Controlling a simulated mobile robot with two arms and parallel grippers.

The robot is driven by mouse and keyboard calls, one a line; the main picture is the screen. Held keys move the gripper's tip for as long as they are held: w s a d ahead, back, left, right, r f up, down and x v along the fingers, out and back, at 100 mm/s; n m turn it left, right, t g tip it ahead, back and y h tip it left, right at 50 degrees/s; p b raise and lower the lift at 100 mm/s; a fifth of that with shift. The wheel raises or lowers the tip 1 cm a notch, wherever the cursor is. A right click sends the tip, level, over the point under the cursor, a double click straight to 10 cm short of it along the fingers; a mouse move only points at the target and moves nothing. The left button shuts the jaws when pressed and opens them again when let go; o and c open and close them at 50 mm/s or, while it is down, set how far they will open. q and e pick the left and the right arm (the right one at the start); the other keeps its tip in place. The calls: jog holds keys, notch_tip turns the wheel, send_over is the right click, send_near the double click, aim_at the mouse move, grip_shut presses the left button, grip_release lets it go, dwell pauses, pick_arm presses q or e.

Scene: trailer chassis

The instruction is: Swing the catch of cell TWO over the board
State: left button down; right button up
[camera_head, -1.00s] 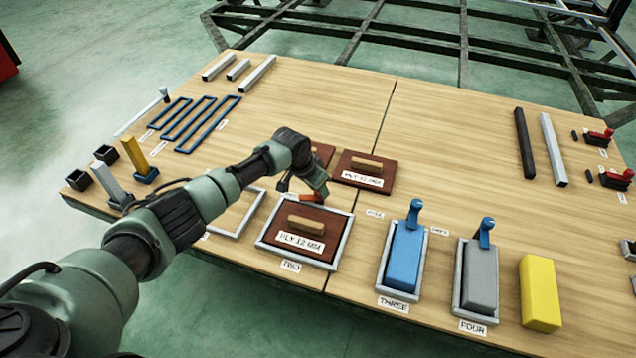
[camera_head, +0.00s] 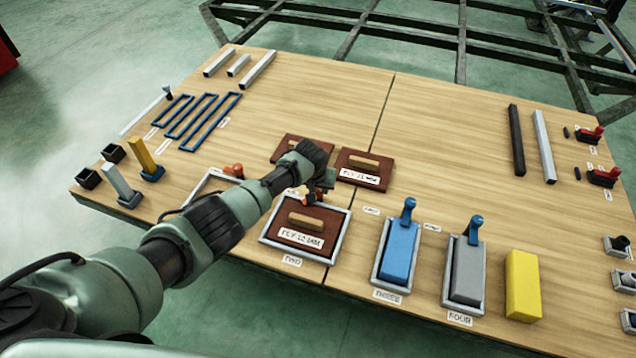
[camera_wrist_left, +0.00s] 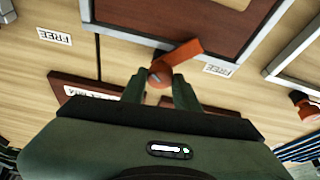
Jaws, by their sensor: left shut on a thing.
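Cell TWO is a grey frame (camera_head: 338,238) around a dark red-brown board (camera_head: 285,232) with a wooden grip and a "PLY 12 MM" label. It also shows in the left wrist view, with its rail (camera_wrist_left: 125,36) and board (camera_wrist_left: 165,15). The orange catch of cell TWO (camera_wrist_left: 184,55) stands at the frame's far edge. Its arm slants across the rail, with its tip at or near the board's edge. My left gripper (camera_head: 320,193) is shut on the catch's pivot end, its fingertips (camera_wrist_left: 160,80) on either side. In the head view the gripper mostly hides this catch.
Another frame (camera_head: 205,184) with an orange catch (camera_head: 235,170) lies left of cell TWO. Two more boards (camera_head: 375,180) lie just beyond the gripper. Cells THREE (camera_head: 398,255) and FOUR (camera_head: 463,275), with upright-handled catches, and a yellow block (camera_head: 522,285) stand to the right.

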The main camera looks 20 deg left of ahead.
pick_arm(q)
jog(key=shift+d+n+y, duration=0.2)
jog(key=shift+n+y, duration=0.1)
jog(key=shift+n, duration=1.2)
jog(key=shift+f+n+g+y, duration=0.1)
jog(key=shift+n+g+y, duration=0.2)
jog(key=shift+n+y, duration=0.1)
jog(key=n+y+b, duration=0.1)
jog(key=n+b, duration=0.1)
jog(key=n, duration=0.1)
jog(key=shift+w+n+g, duration=0.1)
jog(key=shift+n+g, duration=0.2)
jog(key=shift+n+b, duration=0.3)
pick_arm(e)
notch_tip(320, 180, up, 7)
jog(key=w, duration=0.2)
jog(key=shift+w+a, duration=0.1)
jog(key=shift+a, duration=0.05)
pick_arm(q)
jog(key=c, duration=1.1)
grip_release()
